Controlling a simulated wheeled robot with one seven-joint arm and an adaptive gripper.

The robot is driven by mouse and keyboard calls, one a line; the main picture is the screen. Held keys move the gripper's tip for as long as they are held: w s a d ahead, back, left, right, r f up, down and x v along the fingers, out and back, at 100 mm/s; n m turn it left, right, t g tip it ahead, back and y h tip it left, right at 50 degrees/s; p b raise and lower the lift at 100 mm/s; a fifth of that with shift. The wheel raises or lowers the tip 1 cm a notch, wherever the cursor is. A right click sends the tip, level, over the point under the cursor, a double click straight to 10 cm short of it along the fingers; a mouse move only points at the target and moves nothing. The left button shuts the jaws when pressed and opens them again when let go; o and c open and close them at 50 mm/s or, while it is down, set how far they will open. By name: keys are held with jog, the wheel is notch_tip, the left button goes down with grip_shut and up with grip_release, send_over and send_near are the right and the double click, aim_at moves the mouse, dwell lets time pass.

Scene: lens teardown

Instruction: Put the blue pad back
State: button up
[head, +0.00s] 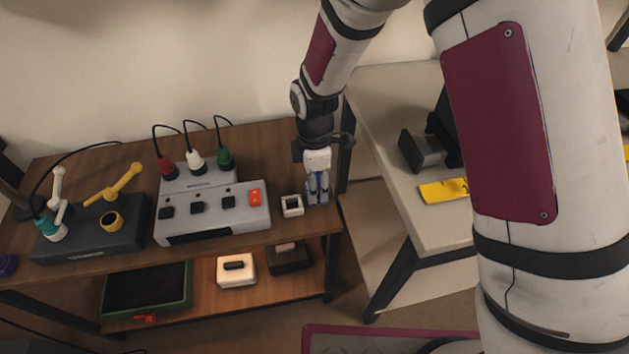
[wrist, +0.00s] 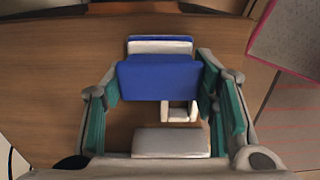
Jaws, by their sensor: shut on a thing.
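The blue pad (wrist: 158,78) is a blue block between the teal-lined fingers of my gripper (wrist: 160,95) in the wrist view. A strip of white and blue shows just beyond it; I cannot tell whether it is part of the same piece. In the head view my gripper (head: 318,196) points down at the right end of the wooden bench, shut on the pad, with only a little blue showing between the fingers. I cannot tell whether the pad touches the bench. A small white square frame (head: 292,205) stands just left of my gripper; it also shows in the wrist view (wrist: 180,112).
On the wooden bench (head: 275,142), a grey box (head: 205,230) with red, white and green plugs stands left of the frame. A dark box (head: 85,240) with yellow parts is farther left. A green tray (head: 190,290) and a cream box (head: 236,270) sit on the lower shelf.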

jog(key=o, duration=1.1)
jog(key=shift+f, duration=0.1)
notch_tip(320, 180, up, 12)
jog(key=shift+r+p, duration=0.2)
jog(key=shift+p, duration=0.9)
